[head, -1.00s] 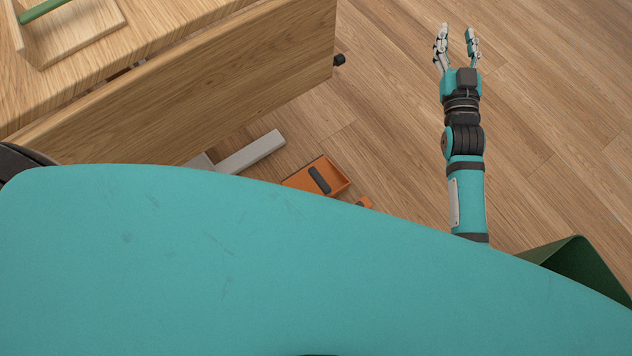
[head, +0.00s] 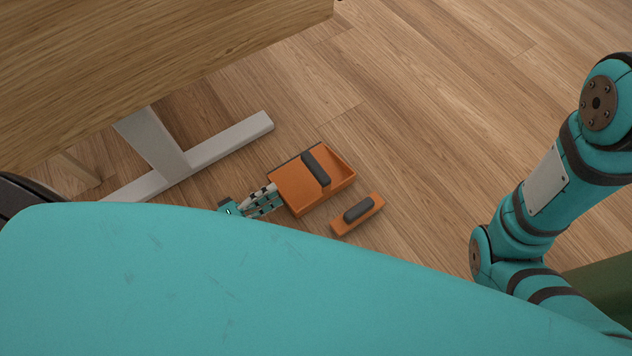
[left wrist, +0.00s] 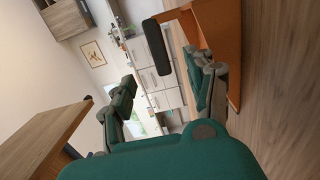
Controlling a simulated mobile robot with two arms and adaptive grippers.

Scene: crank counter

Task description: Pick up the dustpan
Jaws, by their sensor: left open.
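The orange dustpan (head: 297,187) with a dark grip lies on the floor beyond the edge of my teal body in the head view. My left gripper (head: 276,197) is open, low by the dustpan's left edge, with its fingertips at or very near that edge. In the left wrist view the dustpan's orange side (left wrist: 222,35) and dark grip (left wrist: 156,46) show, and one finger of the left gripper (left wrist: 160,70) overlaps the orange part. I cannot tell whether they touch. My right arm shows at the right of the head view, its gripper out of view.
An orange brush (head: 343,224) with a dark grip lies right of the dustpan. A pale table leg and foot (head: 232,140) stand to the left under the wooden counter (head: 150,50). A green object (head: 605,283) is at the lower right. The floor above right is clear.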

